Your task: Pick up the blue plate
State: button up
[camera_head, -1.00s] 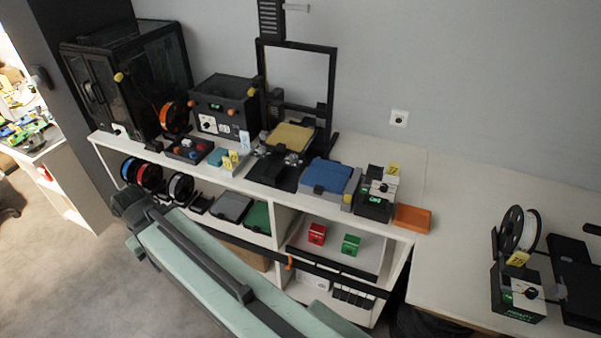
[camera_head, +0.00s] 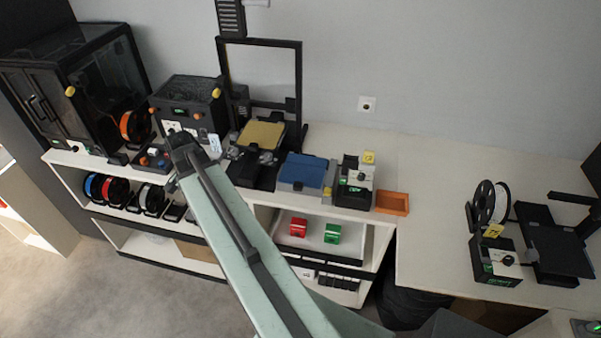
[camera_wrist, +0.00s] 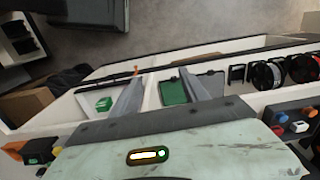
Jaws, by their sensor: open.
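The blue plate (camera_head: 306,171) lies flat on a grey holder on the white shelf top in the head view, right of the printer with the yellow plate. I cannot make it out in the wrist view. My gripper (camera_wrist: 162,77) shows two grey fingers spread apart with nothing held between them. A green plate (camera_wrist: 173,91) on a lower shelf shows beyond the fingers. In the head view my pale green arm reaches up to the shelf, its dark end left of the blue plate; the fingers are not distinguishable there.
The yellow plate (camera_head: 261,135) lies on the open-frame printer (camera_head: 300,100). A black device (camera_head: 353,190) stands close right of the blue plate, then an orange tray (camera_head: 392,203). Red (camera_head: 298,227) and green (camera_head: 332,234) blocks sit below. The right table (camera_head: 425,245) has clear surface.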

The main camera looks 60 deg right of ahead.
jog(key=s+d+r+m+p, duration=0.1)
jog(key=s+d+m, duration=0.35)
jog(key=d, duration=0.35)
jog(key=s+d+r+m+p, duration=0.1)
jog(key=s+d+r+m, duration=0.1)
jog(key=s+d+m, duration=0.45)
jog(key=r+m+p, duration=0.1)
jog(key=m, duration=0.6)
send_over(298, 184)
jog(key=shift+d+r, duration=0.1)
jog(key=shift+d, duration=0.15)
jog(key=f+b, duration=0.8)
jog(key=shift+a+f, duration=0.15)
jog(key=shift+a, duration=0.1)
jog(key=shift+r, duration=0.25)
grip_shut()
